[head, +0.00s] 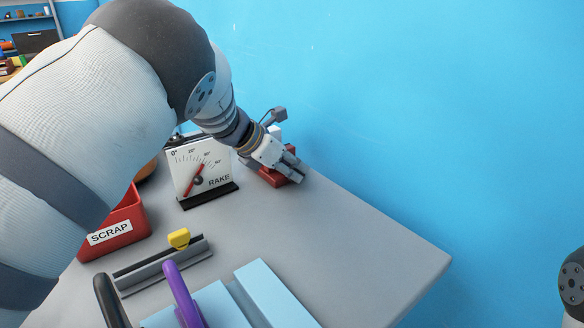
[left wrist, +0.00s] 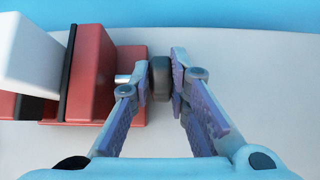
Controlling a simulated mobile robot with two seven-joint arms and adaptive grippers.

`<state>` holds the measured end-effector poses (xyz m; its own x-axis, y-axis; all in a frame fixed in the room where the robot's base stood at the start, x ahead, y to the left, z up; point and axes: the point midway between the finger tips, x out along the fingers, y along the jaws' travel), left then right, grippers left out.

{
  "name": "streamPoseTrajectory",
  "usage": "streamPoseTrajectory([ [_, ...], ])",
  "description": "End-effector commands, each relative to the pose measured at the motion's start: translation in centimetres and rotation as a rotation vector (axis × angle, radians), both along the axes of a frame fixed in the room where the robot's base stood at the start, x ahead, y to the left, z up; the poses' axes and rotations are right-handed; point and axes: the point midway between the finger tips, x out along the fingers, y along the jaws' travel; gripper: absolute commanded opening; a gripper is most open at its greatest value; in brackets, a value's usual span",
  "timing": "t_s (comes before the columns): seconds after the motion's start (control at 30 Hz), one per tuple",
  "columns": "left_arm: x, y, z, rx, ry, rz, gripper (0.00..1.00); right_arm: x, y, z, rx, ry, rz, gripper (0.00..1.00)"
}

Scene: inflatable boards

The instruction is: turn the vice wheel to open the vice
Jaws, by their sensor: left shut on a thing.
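The red vice (head: 272,180) stands near the back edge of the grey table, partly hidden by my left gripper (head: 291,170). The left wrist view shows the red vice body (left wrist: 92,75) on the left, with a white block (left wrist: 38,55) beyond a black strip. A short metal shaft leads from it to the dark vice wheel (left wrist: 160,78). My left gripper (left wrist: 161,77) is shut on the wheel, one finger on each side. The head view hides the wheel. My right gripper is out of view.
A dial gauge marked RAKE (head: 200,170) stands close left of the vice. A red SCRAP bin (head: 112,225), a grey rail (head: 160,265) with a yellow block (head: 179,238) and light blue boards (head: 270,290) are nearer. The table's right part is clear; a blue wall is behind.

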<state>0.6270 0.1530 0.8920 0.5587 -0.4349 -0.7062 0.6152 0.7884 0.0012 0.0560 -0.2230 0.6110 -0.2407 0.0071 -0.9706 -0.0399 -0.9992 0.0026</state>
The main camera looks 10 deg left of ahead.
Motion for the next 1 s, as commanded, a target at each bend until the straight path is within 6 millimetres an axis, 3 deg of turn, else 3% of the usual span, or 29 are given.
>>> streamPoseTrajectory([
  [0.27,-0.2,0.1,0.3,-0.042,-0.052,0.001,0.00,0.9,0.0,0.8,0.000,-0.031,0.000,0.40],
  [0.6,-0.5,0.3,0.0,-0.190,-0.242,0.002,0.00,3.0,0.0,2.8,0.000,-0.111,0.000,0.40],
  [1.0,-0.6,0.5,-0.8,-0.336,-0.426,0.001,0.00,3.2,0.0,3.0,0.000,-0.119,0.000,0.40],
])
